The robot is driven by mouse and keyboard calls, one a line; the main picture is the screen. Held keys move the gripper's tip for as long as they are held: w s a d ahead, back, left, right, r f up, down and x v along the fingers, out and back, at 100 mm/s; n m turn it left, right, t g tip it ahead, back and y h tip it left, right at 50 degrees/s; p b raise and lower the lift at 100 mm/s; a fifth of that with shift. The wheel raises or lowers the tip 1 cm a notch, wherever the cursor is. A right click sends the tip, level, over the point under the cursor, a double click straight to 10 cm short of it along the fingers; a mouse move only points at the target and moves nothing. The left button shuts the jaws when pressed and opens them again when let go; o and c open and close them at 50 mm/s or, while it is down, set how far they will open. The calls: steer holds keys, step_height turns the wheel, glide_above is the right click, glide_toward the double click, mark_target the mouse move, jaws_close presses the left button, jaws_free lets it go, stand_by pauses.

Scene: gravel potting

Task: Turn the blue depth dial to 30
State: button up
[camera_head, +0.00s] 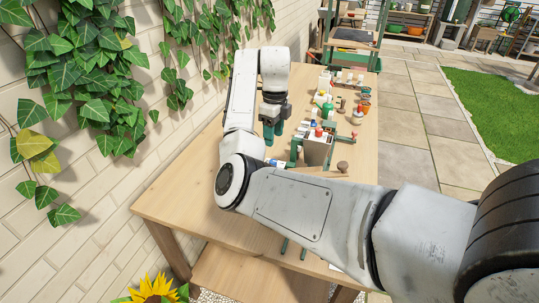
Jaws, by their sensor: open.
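My gripper (273,135) hangs over the left part of the wooden table, with dark green fingers pointing down. It is open, and I see nothing held between the fingers. To its right, a grey box-like unit (317,151) with green parts stands on the table. Small red and blue pieces show on top of it. I cannot tell which piece is the blue depth dial, and no scale or number is readable. My arm crosses in front and hides part of the table.
The wooden table (180,200) runs along a brick wall with ivy (85,60). Several bottles and small pots, including a green bottle (328,108), crowd its far right. A wooden-handled tool lies near the unit. The table's near left is clear. A sunflower (154,288) stands below.

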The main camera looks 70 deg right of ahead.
mark_target(273, 161)
step_height(273, 161, down, 10)
steer(key=shift+a+r+p, duration=0.15)
steer(key=shift+r+p, duration=0.05)
steer(key=shift+p, duration=0.25)
steer(key=shift+c, duration=0.4)
jaws_close()
